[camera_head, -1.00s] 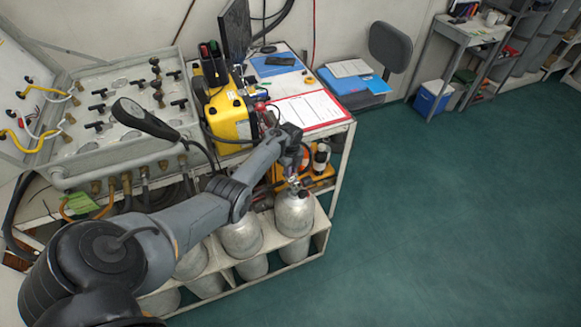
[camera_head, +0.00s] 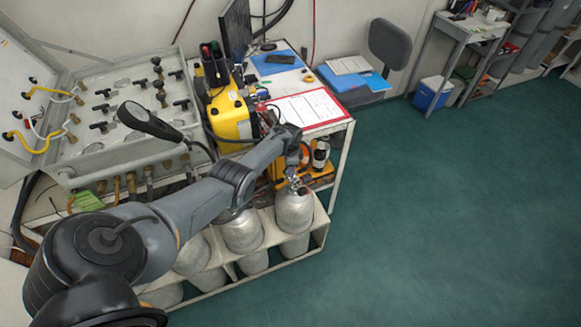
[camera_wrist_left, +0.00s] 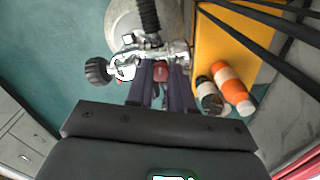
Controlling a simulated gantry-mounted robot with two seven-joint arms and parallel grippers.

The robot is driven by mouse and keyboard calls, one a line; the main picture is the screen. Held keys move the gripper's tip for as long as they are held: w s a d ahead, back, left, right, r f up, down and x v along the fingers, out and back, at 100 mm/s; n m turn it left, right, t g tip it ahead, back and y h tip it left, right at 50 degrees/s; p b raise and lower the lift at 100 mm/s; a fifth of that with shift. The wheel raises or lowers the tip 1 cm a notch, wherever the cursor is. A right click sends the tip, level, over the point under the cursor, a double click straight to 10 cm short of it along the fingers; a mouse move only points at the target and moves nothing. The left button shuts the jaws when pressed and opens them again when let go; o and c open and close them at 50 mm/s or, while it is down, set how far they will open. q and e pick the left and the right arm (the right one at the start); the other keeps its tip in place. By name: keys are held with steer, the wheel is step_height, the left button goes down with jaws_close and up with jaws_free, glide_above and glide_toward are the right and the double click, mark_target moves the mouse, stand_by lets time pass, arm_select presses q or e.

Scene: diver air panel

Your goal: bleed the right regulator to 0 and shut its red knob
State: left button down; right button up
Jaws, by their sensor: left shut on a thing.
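My left gripper (camera_head: 293,178) reaches down to the valve on top of the right-hand silver cylinder (camera_head: 293,212). In the left wrist view its two dark fingers (camera_wrist_left: 161,82) are closed on the red knob (camera_wrist_left: 160,71), which shows between them. The chrome regulator and valve body (camera_wrist_left: 150,52) lies just beyond the fingertips, with a black ribbed hose (camera_wrist_left: 148,14) running from it. A black round handwheel (camera_wrist_left: 98,70) sticks out on the left of the valve. No gauge reading can be made out. My right gripper is out of view.
More silver cylinders (camera_head: 242,231) stand in the rack (camera_head: 315,245). A yellow case (camera_wrist_left: 207,45) with two bottles (camera_wrist_left: 233,90) is close to the right of the gripper. The valve panel (camera_head: 85,95) and yellow unit (camera_head: 231,116) are on the bench. The green floor is clear on the right.

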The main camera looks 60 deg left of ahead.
arm_select(q)
steer(key=n, duration=0.6)
steer(key=shift+p, duration=0.3)
steer(key=shift+n, duration=0.3)
steer(key=c, duration=1)
jaws_free()
step_height(320, 180, up, 11)
steer(key=p, duration=0.7)
steer(key=shift+f, duration=0.1)
